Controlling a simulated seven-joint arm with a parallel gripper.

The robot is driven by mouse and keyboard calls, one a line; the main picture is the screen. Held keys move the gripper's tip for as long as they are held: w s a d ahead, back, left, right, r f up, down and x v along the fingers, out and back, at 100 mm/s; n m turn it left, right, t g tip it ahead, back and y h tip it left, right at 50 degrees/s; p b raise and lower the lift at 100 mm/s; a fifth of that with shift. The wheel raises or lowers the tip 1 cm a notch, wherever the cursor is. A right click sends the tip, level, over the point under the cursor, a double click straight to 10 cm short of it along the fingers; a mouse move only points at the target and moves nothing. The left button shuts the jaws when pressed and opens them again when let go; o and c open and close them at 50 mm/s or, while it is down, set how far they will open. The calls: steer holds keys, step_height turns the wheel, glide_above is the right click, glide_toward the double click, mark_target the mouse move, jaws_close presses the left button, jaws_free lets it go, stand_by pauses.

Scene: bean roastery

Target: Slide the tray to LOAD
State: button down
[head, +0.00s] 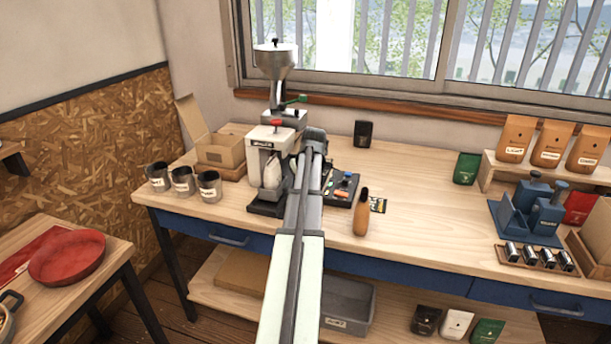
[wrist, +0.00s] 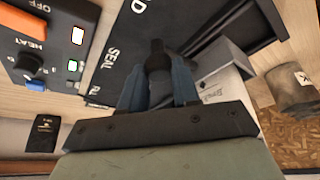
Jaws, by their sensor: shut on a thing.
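My gripper (wrist: 157,85) is shut on a dark upright handle (wrist: 157,55), its blue fingers on either side. The handle stands beside a black label plate (wrist: 105,75) that reads SEAL, with a word ending in D above it and a partly cut-off word below. I cannot tell exactly which label the handle lines up with. In the head view my arm hides the gripper and handle. The dark tray (head: 262,209) seems to show at the foot of the white machine (head: 262,142), with a pale bag (head: 273,173) above it.
A control panel (wrist: 40,50) with a HEAT switch and a knob lies beside the plate. An orange-brown tool (head: 361,215) stands right of my arm. Metal cups (head: 183,181) and an open carton (head: 217,149) are at left.

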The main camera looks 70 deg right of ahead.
steer(key=a, duration=0.4)
steer(key=shift+a, duration=0.15)
steer(key=c, duration=0.8)
jaws_free()
steer(key=v, duration=1.4)
steer(key=shift+w+f, duration=0.1)
steer(key=shift+f, duration=0.05)
